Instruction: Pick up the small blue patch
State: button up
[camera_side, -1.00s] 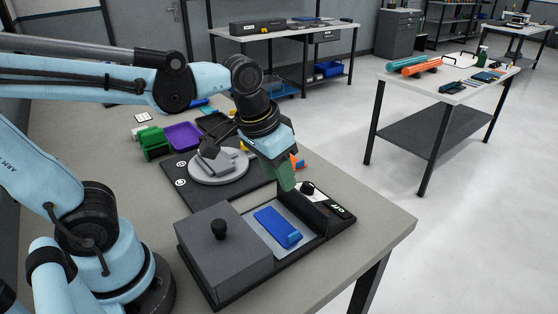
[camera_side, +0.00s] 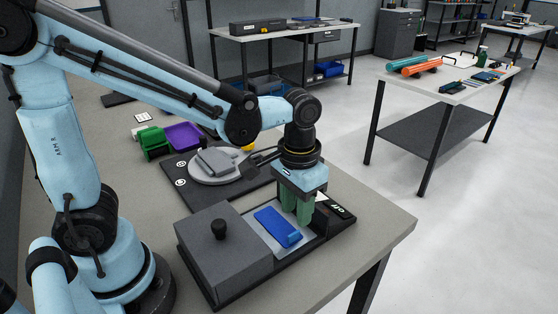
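A blue patch (camera_side: 274,224) lies on a pale grey plate (camera_side: 254,234) in the dark device in front of me, with a raised end towards the right front. My gripper (camera_side: 297,216) points down just behind and right of the patch, by the device's dark upright part. Its two green fingers show side by side with a narrow gap, and nothing is visible between them. The fingertips look apart from the patch, though their exact height is hard to tell.
A grey box with a black knob (camera_side: 219,229) stands left of the plate. A panel marked "OFF" (camera_side: 339,207) is to the right. Behind lie a round grey disc (camera_side: 206,178) on a dark mat, a purple tray (camera_side: 183,136) and a green part (camera_side: 152,143). The front right table corner is bare.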

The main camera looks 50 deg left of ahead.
aim_at(294, 233)
jog(key=shift+s+f, duration=0.15)
jog(key=shift+f, duration=2.75)
grip_shut()
